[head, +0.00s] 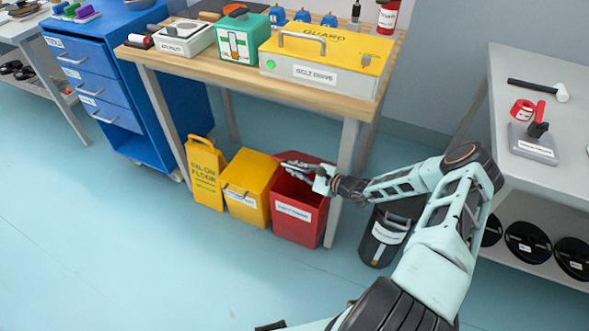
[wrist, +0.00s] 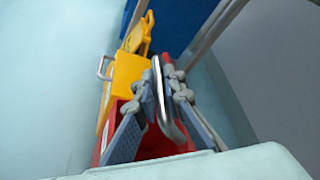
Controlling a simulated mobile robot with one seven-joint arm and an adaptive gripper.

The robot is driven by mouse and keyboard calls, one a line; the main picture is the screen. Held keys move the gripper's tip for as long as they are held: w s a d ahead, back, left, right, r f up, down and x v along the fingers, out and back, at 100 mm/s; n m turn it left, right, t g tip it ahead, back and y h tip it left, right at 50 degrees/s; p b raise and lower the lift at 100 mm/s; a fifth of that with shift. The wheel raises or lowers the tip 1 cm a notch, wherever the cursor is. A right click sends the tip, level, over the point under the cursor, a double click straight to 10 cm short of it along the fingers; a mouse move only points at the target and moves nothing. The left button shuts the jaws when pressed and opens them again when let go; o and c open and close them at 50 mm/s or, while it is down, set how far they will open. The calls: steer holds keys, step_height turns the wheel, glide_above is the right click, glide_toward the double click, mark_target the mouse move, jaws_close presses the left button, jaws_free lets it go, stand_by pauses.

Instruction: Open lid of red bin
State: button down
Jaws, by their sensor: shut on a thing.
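The red bin (head: 297,219) stands on the floor beside the table leg, with a white label on its front. Its dark inside shows, and its red lid (head: 308,158) is tilted up at the back, partly hidden by my gripper. My gripper (head: 293,167) is over the bin's opening. In the wrist view, my gripper (wrist: 160,78) is shut on a curved metal handle (wrist: 162,102), with red bin parts (wrist: 165,142) below and behind it. How the handle joins the lid is hidden there.
A yellow bin (head: 248,189) with a shut lid stands close to the left, then a yellow floor sign (head: 204,175). The wooden workbench (head: 215,66) overhangs behind. A black canister (head: 386,238) stands to the right. The floor in front is clear.

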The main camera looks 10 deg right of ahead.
steer(key=c, duration=2)
jaws_free()
steer(key=v, duration=1.2)
